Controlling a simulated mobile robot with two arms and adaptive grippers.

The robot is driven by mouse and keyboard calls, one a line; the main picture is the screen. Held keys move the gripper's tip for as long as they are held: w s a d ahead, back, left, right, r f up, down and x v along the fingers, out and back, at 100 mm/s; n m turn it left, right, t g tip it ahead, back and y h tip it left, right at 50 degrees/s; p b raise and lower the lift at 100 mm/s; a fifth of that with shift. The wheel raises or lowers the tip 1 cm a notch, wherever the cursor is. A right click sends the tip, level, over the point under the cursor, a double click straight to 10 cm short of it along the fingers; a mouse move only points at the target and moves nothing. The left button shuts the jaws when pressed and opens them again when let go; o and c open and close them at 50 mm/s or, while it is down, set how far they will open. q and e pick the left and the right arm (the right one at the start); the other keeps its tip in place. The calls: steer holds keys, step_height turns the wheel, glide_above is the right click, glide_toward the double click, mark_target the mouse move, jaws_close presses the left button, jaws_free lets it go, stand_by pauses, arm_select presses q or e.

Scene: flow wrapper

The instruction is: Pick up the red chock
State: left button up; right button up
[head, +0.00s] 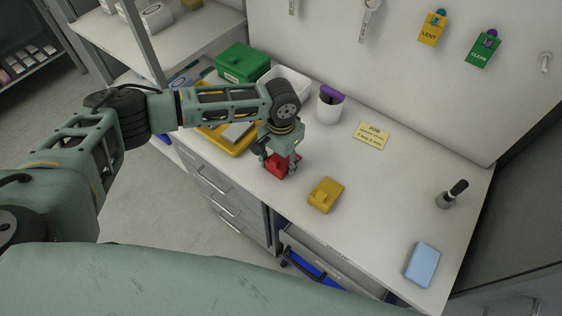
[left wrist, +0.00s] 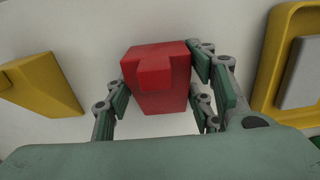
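The red chock (head: 277,166) is at the front part of the white worktop, partly hidden by my left gripper. My left gripper (head: 279,163) points down from above, with its fingers on either side of the chock. In the left wrist view the red chock (left wrist: 158,78) sits between the finger pads of my left gripper (left wrist: 160,85). The pads are very close to its sides; I cannot tell whether they press on it, or whether the chock is clear of the worktop. My right gripper is in neither view.
A yellow chock (head: 325,195) lies close by on the right. A blue block (head: 422,265) and a dark-handled tool (head: 452,194) are farther right. A yellow tray (head: 241,151), green box (head: 243,62) and white cup (head: 330,107) stand left and behind. The worktop between yellow chock and tool is clear.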

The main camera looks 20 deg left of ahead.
arm_select(q)
steer(key=c, duration=0.8)
steer(key=shift+o, duration=0.2)
steer(key=shift+r, duration=0.2)
